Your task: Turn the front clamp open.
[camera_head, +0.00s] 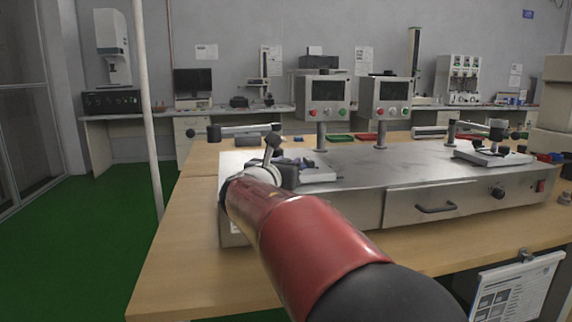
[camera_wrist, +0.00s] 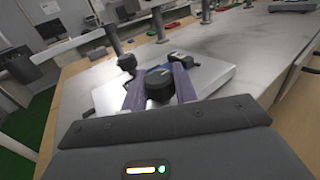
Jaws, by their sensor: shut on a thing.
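In the wrist view, my gripper (camera_wrist: 159,88) has its two bluish fingers on either side of a round black clamp knob (camera_wrist: 157,80) and is shut on it. The knob sits at the near side of a pale metal plate (camera_wrist: 212,75). A second black knob (camera_wrist: 126,62) stands beyond it to the left, apart from the fingers. In the head view, my red arm reaches to the left test fixture and hides most of the gripper and the held knob. A tilted black-ended lever (camera_head: 272,141) shows just above my wrist there.
The fixture stands on a long metal bench unit (camera_head: 350,175) with a drawer handle (camera_head: 436,208). Two control boxes (camera_head: 325,98) on posts rise behind. A long horizontal bar (camera_head: 240,130) crosses behind my wrist. A similar fixture (camera_head: 493,154) stands at the right, with bare metal between.

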